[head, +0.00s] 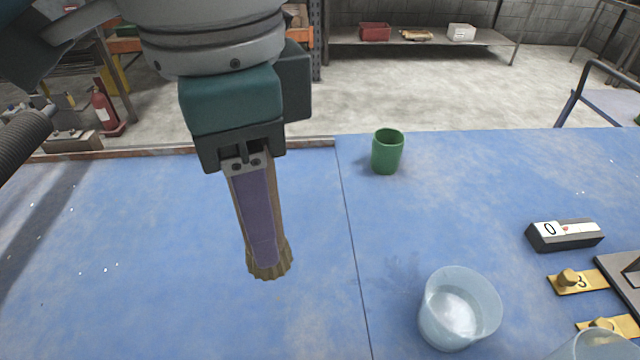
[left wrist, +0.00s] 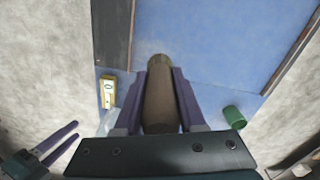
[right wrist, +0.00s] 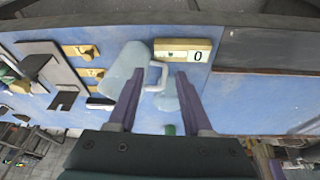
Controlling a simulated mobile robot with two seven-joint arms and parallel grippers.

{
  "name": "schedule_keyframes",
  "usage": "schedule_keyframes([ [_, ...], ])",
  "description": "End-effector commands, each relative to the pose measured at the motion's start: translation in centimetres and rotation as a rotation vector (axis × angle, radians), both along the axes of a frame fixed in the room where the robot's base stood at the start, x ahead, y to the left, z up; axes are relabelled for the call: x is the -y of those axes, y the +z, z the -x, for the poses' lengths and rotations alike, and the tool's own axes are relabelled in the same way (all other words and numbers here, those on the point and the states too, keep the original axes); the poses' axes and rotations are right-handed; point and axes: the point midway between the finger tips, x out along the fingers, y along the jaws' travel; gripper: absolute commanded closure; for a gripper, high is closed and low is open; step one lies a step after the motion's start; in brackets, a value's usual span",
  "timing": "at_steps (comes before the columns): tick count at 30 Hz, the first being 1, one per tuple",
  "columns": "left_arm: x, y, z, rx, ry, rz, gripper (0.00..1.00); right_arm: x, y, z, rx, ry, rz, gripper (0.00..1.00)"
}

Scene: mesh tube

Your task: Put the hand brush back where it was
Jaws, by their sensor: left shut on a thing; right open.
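The hand brush (head: 268,262) is in my left gripper (head: 257,215), between its purple fingers. It hangs roughly upright, with a ribbed tan lower end over the left part of the blue table. Whether its lower end touches the table cannot be told. In the left wrist view the brown brush (left wrist: 160,98) lies between the two fingers. No empty spot is clearly marked as the brush's place.
A green cup (head: 387,152) stands near the table's far edge. A clear tub (head: 458,310) stands front right. A dark block with a 0 label (head: 564,235), brass hook plates (head: 577,282) and a dark metal piece (head: 622,270) lie at right. The table's left part is largely clear.

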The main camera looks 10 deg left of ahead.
Motion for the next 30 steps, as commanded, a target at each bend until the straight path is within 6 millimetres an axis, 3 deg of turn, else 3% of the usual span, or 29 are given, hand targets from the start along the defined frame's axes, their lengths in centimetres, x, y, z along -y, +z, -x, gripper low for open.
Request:
schedule_keyframes([
  [1, 0.0, -2.1, 0.1, -0.008, 0.005, 0.0, 1.0, 0.0, -0.9, 0.1, -0.002, 0.0, 0.0, 0.5],
  [3, -0.1, -4.2, 0.2, -0.008, 0.005, -0.002, 1.0, 0.0, -1.3, 0.1, -0.004, 0.0, 0.0, 0.5],
  [12, -0.1, -11.9, 0.0, -0.004, 0.005, 0.0, 1.0, 0.0, -1.9, 0.2, -0.006, 0.0, 0.0, 0.5],
  [24, -0.1, -16.8, 0.0, -0.001, 0.006, 0.0, 1.0, 0.0, -2.9, 0.2, -0.006, 0.0, 0.0, 0.5],
  [30, 0.0, -17.4, -0.1, 0.001, 0.004, 0.002, 1.0, 0.0, -2.9, 0.2, -0.006, 0.0, 0.0, 0.5],
])
